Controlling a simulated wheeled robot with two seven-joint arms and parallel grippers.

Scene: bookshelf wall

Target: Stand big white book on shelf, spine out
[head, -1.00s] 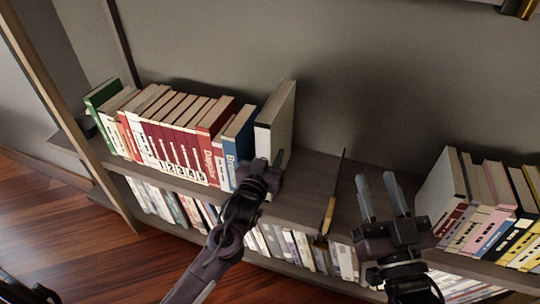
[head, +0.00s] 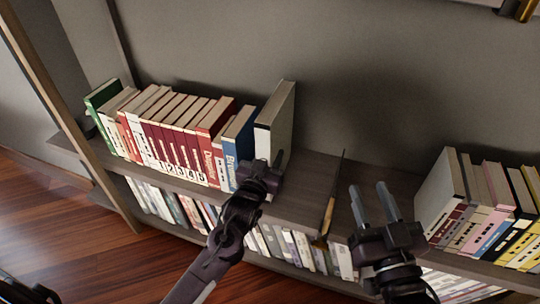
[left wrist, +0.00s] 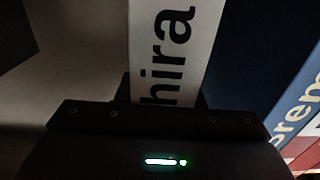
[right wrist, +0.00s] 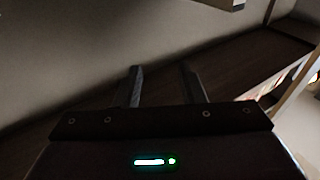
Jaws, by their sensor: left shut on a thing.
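The big white book (head: 283,120) stands upright on the shelf (head: 300,205), at the right end of the left row, beside a blue book (head: 238,140). Its white spine with black letters faces out in the left wrist view (left wrist: 172,45). My left gripper (head: 268,168) is shut on the book's lower front part, one finger showing on its right side. My right gripper (head: 374,203) is empty and its fingers are apart, in front of the shelf; they also show in the right wrist view (right wrist: 163,88). The book's bottom edge is hidden by my left gripper.
Another row of books (head: 485,205) stands at the right. A lower shelf holds more books (head: 285,245).

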